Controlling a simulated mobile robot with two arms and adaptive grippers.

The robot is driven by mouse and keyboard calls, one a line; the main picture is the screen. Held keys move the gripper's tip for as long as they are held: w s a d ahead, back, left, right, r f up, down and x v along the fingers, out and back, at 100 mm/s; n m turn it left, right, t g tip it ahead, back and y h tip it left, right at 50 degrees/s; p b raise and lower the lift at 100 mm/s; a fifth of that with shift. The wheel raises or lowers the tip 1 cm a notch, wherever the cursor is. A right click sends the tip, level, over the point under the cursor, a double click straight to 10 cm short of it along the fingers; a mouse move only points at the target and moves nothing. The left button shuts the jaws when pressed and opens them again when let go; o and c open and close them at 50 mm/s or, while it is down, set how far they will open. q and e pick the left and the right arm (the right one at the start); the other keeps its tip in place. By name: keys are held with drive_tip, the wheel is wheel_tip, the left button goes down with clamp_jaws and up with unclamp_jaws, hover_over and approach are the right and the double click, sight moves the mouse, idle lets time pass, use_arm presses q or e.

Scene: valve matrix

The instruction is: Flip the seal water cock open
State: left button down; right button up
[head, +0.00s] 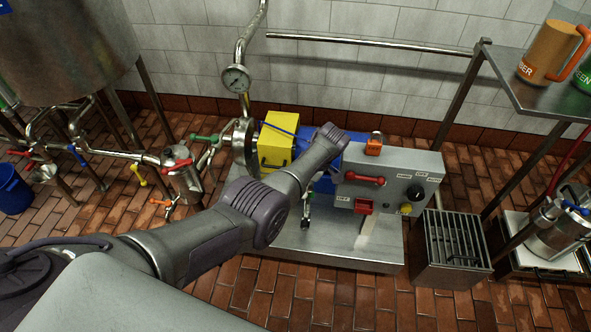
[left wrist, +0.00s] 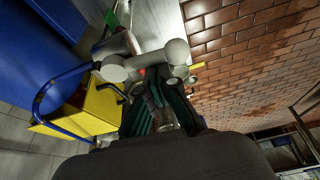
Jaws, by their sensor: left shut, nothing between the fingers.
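A small pipe fitting with a green part (head: 306,212) stands on the pump plinth, just below my left arm in the head view; it is too small and covered to tell how its lever is turned. I take it for the seal water cock, but cannot be sure. A green piece (left wrist: 112,18) shows at the top of the left wrist view, beyond grey rounded metal parts (left wrist: 178,52). My left gripper (left wrist: 163,92) is shut and empty, close to these parts; contact cannot be told. In the head view my own arm hides it. My right gripper is not in view.
The yellow guard (head: 278,150) and blue motor (head: 327,133) stand beside my arm. A grey control box (head: 385,185) with a red handle (head: 364,179) is at right. A drain grate (head: 455,240) and shelf (head: 545,100) lie further right. Pipework with coloured levers is at left.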

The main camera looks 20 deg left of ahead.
use_arm(q)
drive_tip(key=shift+s+d, duration=0.1)
drive_tip(key=shift+d, duration=0.1)
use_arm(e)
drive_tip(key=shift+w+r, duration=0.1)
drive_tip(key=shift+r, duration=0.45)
use_arm(q)
drive_tip(key=v, duration=1.2)
